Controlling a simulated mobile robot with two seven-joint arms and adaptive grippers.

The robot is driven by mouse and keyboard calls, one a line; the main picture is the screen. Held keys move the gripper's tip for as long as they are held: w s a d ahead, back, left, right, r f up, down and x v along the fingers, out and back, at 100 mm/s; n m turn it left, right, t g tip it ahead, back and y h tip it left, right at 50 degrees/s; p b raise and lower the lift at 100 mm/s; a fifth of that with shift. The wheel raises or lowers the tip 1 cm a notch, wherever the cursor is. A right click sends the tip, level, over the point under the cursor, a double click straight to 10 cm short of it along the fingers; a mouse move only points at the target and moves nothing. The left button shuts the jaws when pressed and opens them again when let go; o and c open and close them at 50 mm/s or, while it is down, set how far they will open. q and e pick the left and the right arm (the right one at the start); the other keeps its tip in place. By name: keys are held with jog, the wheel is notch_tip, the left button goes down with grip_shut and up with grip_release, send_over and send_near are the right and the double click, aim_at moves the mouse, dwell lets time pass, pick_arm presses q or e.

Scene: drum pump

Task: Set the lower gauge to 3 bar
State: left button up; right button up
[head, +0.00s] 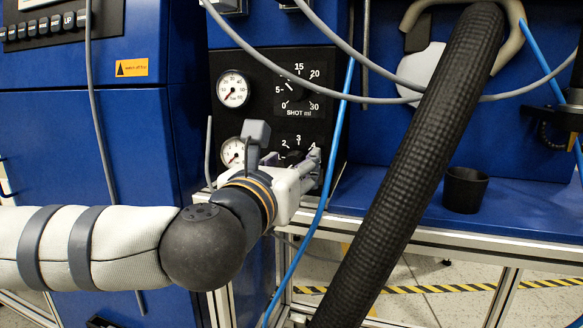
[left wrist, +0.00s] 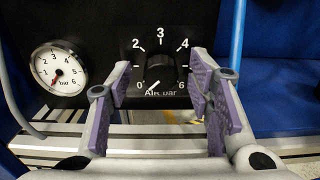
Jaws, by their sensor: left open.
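The lower gauge (head: 232,152) is a round white dial on the black panel, partly covered by my left gripper in the head view. It shows whole in the left wrist view (left wrist: 59,69), its red needle at the low end near 0. To its right is the black AIR bar knob (left wrist: 158,72) with a printed scale from 0 to 6. A light mark on the knob seems to point near 0. My left gripper (left wrist: 163,92) is open, its purple-padded fingers either side of the knob in that view; contact cannot be told. My right gripper is not in view.
The upper gauge (head: 233,89) and the SHOT ml dial (head: 297,88) sit above. A blue hose (head: 327,180) hangs just right of my left gripper. A thick black hose (head: 415,165) crosses the front. A black cup (head: 465,190) stands on the blue shelf (head: 520,217).

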pick_arm(q)
jog(key=shift+w+d, duration=0.1)
jog(key=shift+w, duration=0.2)
jog(key=shift+c, duration=0.4)
grip_shut()
